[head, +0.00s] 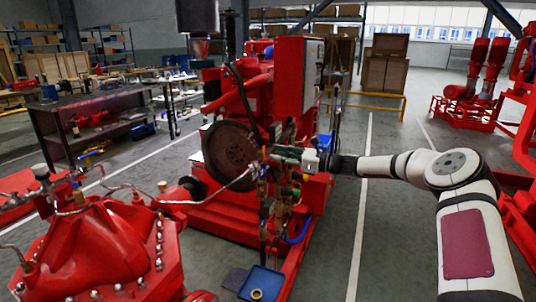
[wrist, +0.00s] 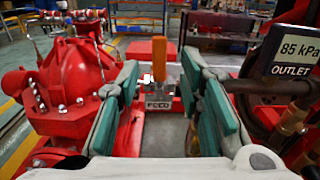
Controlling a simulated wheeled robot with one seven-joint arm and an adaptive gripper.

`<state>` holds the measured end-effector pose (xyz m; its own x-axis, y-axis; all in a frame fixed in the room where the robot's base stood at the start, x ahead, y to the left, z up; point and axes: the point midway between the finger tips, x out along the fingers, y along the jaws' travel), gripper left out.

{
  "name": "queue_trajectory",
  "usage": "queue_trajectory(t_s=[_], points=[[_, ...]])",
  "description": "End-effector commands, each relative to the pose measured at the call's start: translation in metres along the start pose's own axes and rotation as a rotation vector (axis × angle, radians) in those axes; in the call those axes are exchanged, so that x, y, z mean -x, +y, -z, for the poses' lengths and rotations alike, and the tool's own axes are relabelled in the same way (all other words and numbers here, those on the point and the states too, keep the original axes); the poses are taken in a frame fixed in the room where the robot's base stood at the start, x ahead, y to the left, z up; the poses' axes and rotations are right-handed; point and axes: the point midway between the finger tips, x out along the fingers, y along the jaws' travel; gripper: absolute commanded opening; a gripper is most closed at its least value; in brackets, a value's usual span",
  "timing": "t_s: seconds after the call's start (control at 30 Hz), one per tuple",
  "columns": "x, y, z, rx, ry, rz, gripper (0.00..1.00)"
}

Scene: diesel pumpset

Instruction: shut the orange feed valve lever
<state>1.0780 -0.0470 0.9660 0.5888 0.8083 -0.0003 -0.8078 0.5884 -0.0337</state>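The orange feed valve lever (wrist: 159,58) stands upright in the middle of the wrist view, above a small plate marked FEED (wrist: 157,103). My gripper (wrist: 160,64) is open, with its green-padded fingers spread to the left and right of the lever in the picture. There is a visible gap on each side, and neither finger appears to touch it. I cannot tell how far the fingertips are from the lever in depth. In the head view my gripper (head: 288,155) is at the pipework in front of the red pumpset; I cannot make out the lever clearly there.
A display (wrist: 295,45) reading 85 kPa, OUTLET, is close on the right in the wrist view, above brass fittings (wrist: 292,120). A red bolted pump casing (wrist: 72,85) is on the left. In the head view a blue tray (head: 262,283) lies below, and clear floor (head: 385,240) is at right.

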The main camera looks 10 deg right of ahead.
Motion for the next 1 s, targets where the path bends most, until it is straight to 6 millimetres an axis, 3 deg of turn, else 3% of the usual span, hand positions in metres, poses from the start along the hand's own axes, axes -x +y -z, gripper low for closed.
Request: queue_trajectory(t_s=[0.1, 0.33, 0.9, 1.0], points=[[0.025, 0.0, 0.0, 0.001, 0.001, 0.002, 0.34], [0.054, 0.0, 0.001, 0.0, 0.001, 0.001, 0.34], [0.06, 0.0, 0.0, 0.001, 0.001, -0.001, 0.34], [0.054, 0.008, -0.004, 0.022, 0.019, -0.021, 0.34]])
